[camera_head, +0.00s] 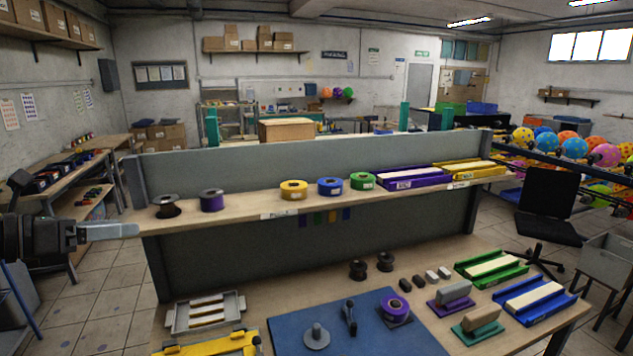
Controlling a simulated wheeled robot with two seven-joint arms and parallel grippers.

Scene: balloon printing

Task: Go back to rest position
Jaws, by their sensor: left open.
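My left gripper (108,232) is at the left edge of the view, beside the left end of the workbench shelf (240,213). Its pale fingers point right and it holds nothing that I can see. It is open, though the fingers nearly overlap from this angle. It is apart from the dark spool (167,206) on the shelf's left end. The workbench top (290,285) below bears a blue mat (375,335) with a purple tape roll (395,308) on it. My right gripper is not in view.
Purple, yellow, blue and green rolls and two trays line the shelf. On the bench are a grey tray (203,313), a green tray (491,268), a blue tray (535,300) and stamp-like blocks. A black chair (548,205) stands right. Tiled floor (105,300) is open at left.

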